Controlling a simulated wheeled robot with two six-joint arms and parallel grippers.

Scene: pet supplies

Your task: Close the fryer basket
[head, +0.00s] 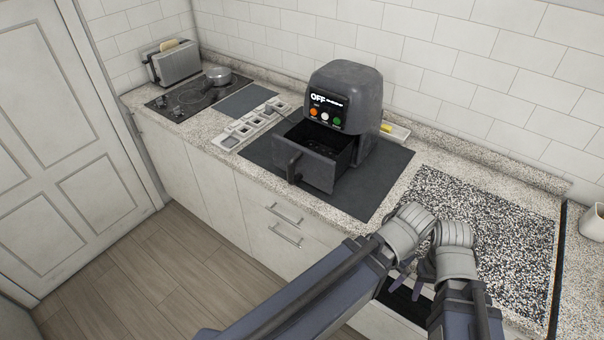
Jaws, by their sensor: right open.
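The dark grey air fryer (344,92) stands on a dark mat on the counter, with an "OFF" display and several coloured buttons on its front. Its fryer basket (306,167) is pulled out toward the front left, with its handle (293,166) facing the counter's front edge. The basket's inside is partly visible and looks dark. My right gripper (411,284) is low at the right, by the counter's front edge, apart from the basket. Its fingers are small, dark and partly hidden by my arm links; it is open. My left gripper is not in view.
The dark mat (258,152) has bare room around the basket. A speckled board (520,235) lies at the right, a pale pitcher (593,222) at the right edge. A row of small trays (240,128) lies left; a hob (190,98), pot (220,76) and toaster (174,66) stand farther back.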

